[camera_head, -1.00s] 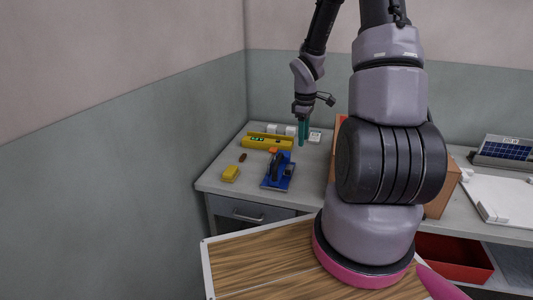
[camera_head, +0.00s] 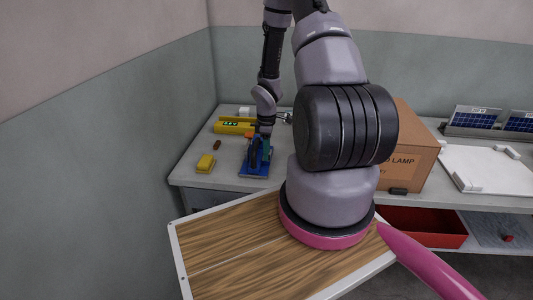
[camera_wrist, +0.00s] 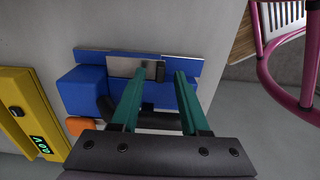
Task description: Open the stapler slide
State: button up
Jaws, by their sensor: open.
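The blue stapler (camera_head: 256,168) lies on the grey bench, with an orange part near its back. In the wrist view the stapler (camera_wrist: 85,92) shows a blue body, a metal plate (camera_wrist: 122,67), a small black tab (camera_wrist: 160,72), an orange knob (camera_wrist: 79,126) and a black curved handle. My gripper (camera_head: 262,145) is over the stapler, pointing down, and hides part of it. In the wrist view my gripper (camera_wrist: 165,76) is open, its teal fingers apart with the black tab between or just beyond their tips. Contact cannot be told.
A yellow instrument with a green display (camera_head: 233,126) stands behind the stapler. A yellow block (camera_head: 205,163) and a small brown item (camera_head: 217,145) lie left. A cardboard box (camera_head: 408,160) stands right. A red bin (camera_head: 420,225) sits below the bench.

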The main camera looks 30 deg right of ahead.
jog(key=shift+f, duration=0.45)
jog(key=shift+c, duration=0.3)
grip_shut()
dwell(0.9)
